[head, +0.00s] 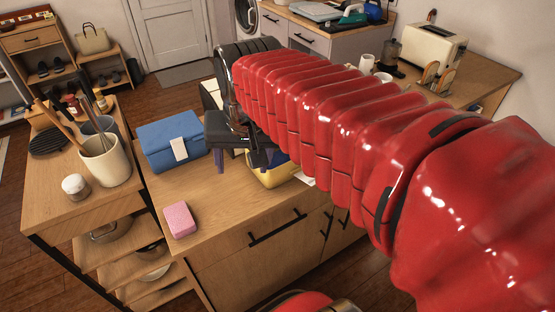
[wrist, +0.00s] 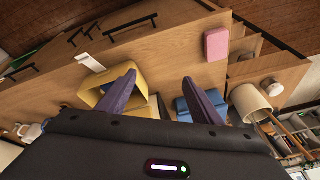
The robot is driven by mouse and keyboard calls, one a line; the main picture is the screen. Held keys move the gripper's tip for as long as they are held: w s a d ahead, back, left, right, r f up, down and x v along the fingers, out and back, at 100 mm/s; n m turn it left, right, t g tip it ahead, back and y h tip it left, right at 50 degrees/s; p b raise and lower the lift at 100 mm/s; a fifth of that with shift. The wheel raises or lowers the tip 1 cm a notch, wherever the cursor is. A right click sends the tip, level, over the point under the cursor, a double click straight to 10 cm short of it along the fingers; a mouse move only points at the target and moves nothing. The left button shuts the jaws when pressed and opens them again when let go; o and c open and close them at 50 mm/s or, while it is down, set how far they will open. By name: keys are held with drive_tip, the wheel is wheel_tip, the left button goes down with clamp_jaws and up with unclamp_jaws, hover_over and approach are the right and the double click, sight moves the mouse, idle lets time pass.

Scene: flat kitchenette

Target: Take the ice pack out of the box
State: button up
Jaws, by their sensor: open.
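A yellow box (head: 272,178) stands on the wooden counter, partly hidden by my gripper (head: 246,162) in the head view. In the wrist view the yellow box (wrist: 92,97) shows a hollow top, and one finger crosses in front of it. My gripper (wrist: 159,76) is open, its two dark purple fingers spread with bare counter between their tips. I cannot make out an ice pack; the box's inside is mostly hidden. A blue box-like container (head: 172,142) with a white label sits left of my gripper; it also shows behind the other finger in the wrist view (wrist: 183,108).
A pink sponge (head: 179,220) lies near the counter's front edge. A white card (wrist: 90,62) lies beside the yellow box. A utensil crock (head: 104,160) and a small jar (head: 75,186) stand on the left unit. Counter between sponge and yellow box is clear.

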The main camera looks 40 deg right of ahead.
drive_tip(key=w+d+m+g, duration=0.2)
drive_tip(key=w+d+m, duration=0.4)
drive_tip(key=w+d, duration=0.15)
drive_tip(key=m+g, duration=0.2)
drive_tip(key=m, duration=0.4)
hover_over(280, 157)
wheel_tip(280, 157, down, 4)
drive_tip(key=shift+s+d+r+y, duration=0.15)
drive_tip(key=shift+r+y, duration=0.05)
drive_tip(key=shift+y, duration=0.1)
drive_tip(key=shift+f, duration=4.3)
drive_tip(key=shift+f, duration=0.1)
drive_tip(key=shift+w+f, duration=0.2)
drive_tip(key=shift+f, duration=2.35)
drive_tip(key=shift+c, duration=0.3)
